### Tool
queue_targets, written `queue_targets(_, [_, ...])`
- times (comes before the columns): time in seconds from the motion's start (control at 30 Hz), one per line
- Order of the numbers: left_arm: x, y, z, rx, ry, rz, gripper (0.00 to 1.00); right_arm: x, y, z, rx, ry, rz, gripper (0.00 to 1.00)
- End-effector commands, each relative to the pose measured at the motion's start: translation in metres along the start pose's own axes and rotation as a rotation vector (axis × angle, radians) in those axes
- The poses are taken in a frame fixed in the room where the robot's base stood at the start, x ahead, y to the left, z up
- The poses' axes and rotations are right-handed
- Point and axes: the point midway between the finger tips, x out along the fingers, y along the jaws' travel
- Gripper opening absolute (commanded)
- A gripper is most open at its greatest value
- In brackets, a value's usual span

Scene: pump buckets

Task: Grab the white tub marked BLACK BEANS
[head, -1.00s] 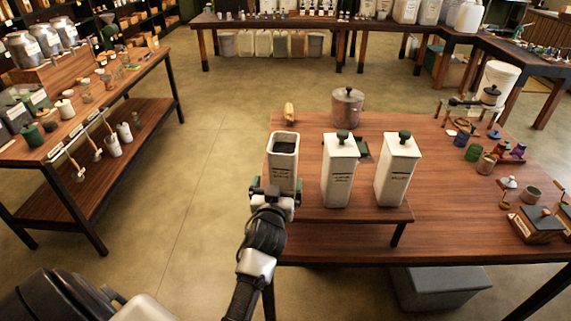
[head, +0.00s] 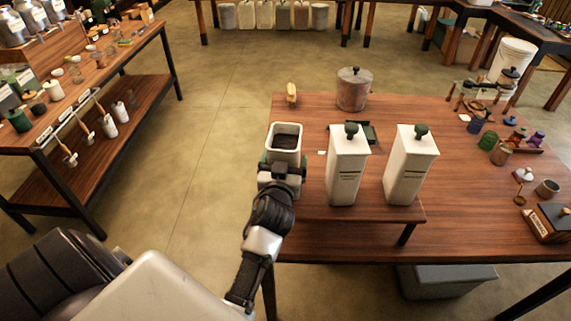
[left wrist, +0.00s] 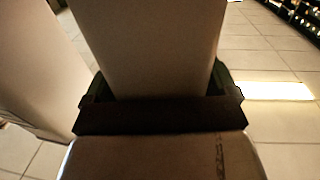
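An open white tub (head: 285,147) with dark contents stands at the left end of a raised wooden shelf. Its label is hidden behind my left gripper (head: 283,170). In the left wrist view, the tub's pale wall (left wrist: 155,45) fills the space between the fingers of the left gripper (left wrist: 162,90). The fingers lie against both sides, so it looks shut on the tub. The tub's base is hidden; I cannot tell whether it is lifted. My right gripper is not in view.
Two white lidded tubs (head: 347,170) (head: 410,170) stand to the right on the shelf (head: 375,212). A metal pot (head: 353,90) and a small yellowish object (head: 292,94) lie behind. Another table (head: 130,88) stands at the left, with clear floor between.

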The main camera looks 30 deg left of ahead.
Motion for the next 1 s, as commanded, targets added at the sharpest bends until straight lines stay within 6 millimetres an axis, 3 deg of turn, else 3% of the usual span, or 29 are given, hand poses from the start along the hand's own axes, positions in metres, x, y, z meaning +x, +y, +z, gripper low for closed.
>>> queue_targets(0.03, [0.000,0.000,0.000,0.000,0.000,0.000,0.80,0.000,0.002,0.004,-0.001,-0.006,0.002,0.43])
queue_targets(0.4, [0.000,0.000,-0.003,-0.002,0.005,0.001,0.25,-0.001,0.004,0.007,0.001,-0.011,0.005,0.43])
queue_targets(0.77, [0.000,0.000,-0.008,-0.003,0.006,0.000,0.25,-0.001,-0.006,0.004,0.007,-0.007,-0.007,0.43])
queue_targets(1.0, [0.000,0.000,-0.034,-0.003,0.011,0.000,0.25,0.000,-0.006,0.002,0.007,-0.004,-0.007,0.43])
